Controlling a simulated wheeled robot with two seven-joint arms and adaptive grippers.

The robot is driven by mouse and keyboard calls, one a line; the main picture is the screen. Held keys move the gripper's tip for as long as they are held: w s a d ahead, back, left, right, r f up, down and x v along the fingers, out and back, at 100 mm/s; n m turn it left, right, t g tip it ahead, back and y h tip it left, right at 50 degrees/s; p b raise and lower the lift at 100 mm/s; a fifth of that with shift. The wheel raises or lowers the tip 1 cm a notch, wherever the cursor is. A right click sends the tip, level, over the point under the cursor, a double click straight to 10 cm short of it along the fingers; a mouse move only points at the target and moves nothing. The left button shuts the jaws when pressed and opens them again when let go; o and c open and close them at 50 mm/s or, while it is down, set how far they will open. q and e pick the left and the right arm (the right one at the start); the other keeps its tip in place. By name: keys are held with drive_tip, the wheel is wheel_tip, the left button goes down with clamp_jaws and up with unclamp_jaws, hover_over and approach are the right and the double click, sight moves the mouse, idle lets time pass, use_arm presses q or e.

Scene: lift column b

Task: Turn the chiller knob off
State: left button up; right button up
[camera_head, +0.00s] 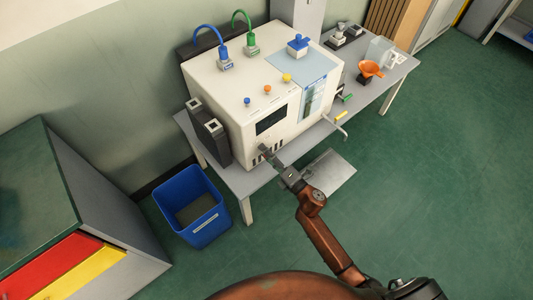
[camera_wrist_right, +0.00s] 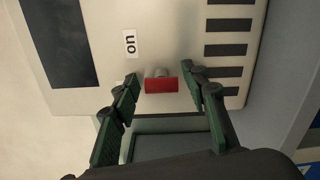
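The chiller (camera_head: 235,95) is a white box on a grey table in the head view, with a dark display on its front. Its knob (camera_wrist_right: 161,86), a red bar on a grey base, shows in the right wrist view, near an "on" label (camera_wrist_right: 130,43). The right gripper (camera_head: 264,149) is at the chiller's lower front and hides the knob in the head view. In the wrist view its fingers (camera_wrist_right: 164,79) are open, one on each side of the knob, with visible gaps. A pale patch beside the left-hand finger is mostly hidden. My left gripper is not in view.
Blue and green hoses (camera_head: 209,39) rise from the chiller's top. A blue bin (camera_head: 190,238) stands on the floor left of the table (camera_head: 238,183). An orange funnel (camera_head: 370,69) stands at the table's right. Vent slots (camera_wrist_right: 229,49) lie beside the knob. Green floor is clear at right.

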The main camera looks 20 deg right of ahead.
drive_tip(key=shift+o, duration=1.2)
drive_tip(key=v, duration=1.2)
